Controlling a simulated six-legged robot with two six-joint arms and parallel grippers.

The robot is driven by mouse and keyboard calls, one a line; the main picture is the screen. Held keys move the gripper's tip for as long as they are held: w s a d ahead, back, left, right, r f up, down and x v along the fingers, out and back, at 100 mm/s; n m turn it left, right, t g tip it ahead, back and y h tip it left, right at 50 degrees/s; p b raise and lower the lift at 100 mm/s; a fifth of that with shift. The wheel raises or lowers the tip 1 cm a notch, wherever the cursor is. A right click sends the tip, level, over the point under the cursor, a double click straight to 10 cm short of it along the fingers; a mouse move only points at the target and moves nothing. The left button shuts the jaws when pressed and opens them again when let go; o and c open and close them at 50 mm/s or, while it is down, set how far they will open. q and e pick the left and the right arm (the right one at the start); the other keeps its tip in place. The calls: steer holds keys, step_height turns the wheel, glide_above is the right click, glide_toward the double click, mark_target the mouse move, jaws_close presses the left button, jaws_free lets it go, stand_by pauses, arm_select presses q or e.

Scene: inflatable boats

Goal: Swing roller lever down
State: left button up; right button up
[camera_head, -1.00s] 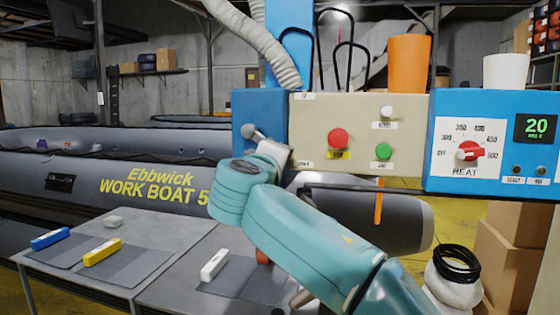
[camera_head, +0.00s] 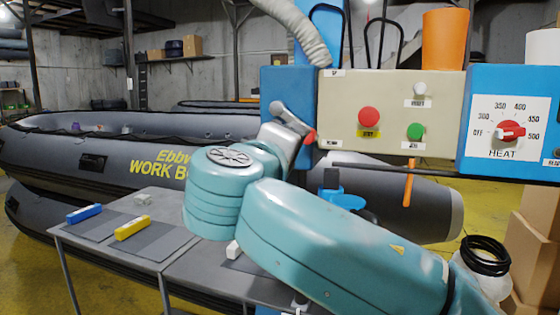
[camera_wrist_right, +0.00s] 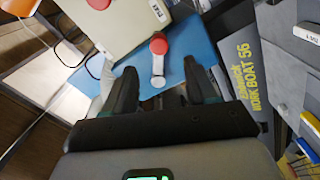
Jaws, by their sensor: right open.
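The roller lever (camera_head: 290,117) is a short grey arm on the side of the blue housing at the left of the control panel. Its round grey pivot is at the upper left and its red knob (camera_head: 310,137) points down and right, beside the lower panel label. My right gripper (camera_head: 290,143) is right below and beside the lever, partly hidden by its own wrist. In the right wrist view, the fingers of the gripper (camera_wrist_right: 163,84) are apart, with the lever's grey pivot near the gap and the red knob (camera_wrist_right: 158,44) beyond the fingertips. Contact cannot be told. My left gripper is out of view.
The beige panel (camera_head: 390,100) carries a red button (camera_head: 369,117), a green button (camera_head: 415,131) and a white one. A blue heat box (camera_head: 510,125) is at the right. A grey table (camera_head: 165,200) with blue and yellow blocks stands below; a grey boat (camera_head: 60,160) lies behind.

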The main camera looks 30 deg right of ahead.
steer(key=v, duration=0.5)
steer(key=shift+s+a, duration=0.2)
steer(key=shift+w+f, duration=0.1)
